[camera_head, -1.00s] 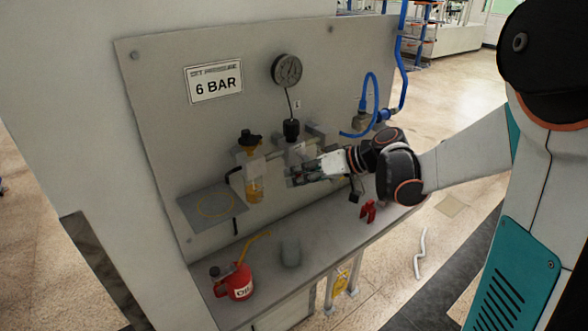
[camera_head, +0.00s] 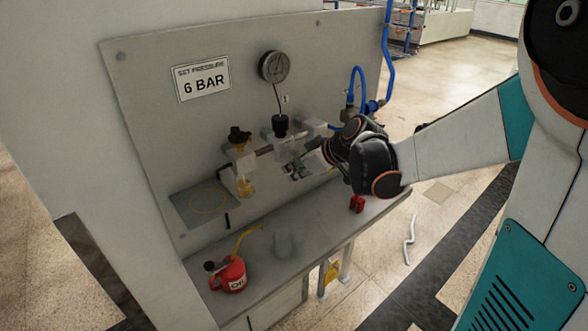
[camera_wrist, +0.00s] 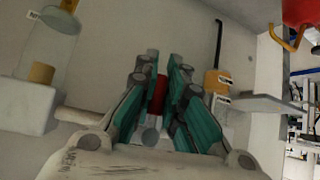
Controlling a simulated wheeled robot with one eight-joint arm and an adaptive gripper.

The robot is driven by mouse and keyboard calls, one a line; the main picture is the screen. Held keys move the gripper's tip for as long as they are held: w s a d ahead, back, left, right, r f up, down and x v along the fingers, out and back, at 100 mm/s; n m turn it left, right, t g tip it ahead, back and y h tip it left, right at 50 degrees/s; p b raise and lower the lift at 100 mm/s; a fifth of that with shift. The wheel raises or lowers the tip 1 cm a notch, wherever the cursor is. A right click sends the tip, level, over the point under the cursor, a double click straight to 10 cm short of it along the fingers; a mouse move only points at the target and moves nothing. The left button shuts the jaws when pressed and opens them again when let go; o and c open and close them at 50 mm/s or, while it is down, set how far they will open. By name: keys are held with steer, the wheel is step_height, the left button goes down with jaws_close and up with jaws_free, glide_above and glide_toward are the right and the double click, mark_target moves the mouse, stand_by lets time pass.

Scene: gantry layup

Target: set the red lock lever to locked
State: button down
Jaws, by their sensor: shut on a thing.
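The red lock lever (camera_wrist: 157,95) shows in the wrist view as a red piece between the fingers of my gripper (camera_wrist: 157,80). The teal fingers are shut on it from both sides and hide most of it, so its setting cannot be read. In the head view my gripper (camera_head: 296,170) is at the pressure unit on the panel, below the black knob (camera_head: 280,124). The lever cannot be made out there.
The grey panel carries a gauge (camera_head: 274,66) and a bowl with yellow oil (camera_head: 244,175). Blue hoses (camera_head: 388,60) hang right.

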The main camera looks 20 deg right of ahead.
stand_by(0.3)
steer(key=c, duration=1.7)
jaws_free()
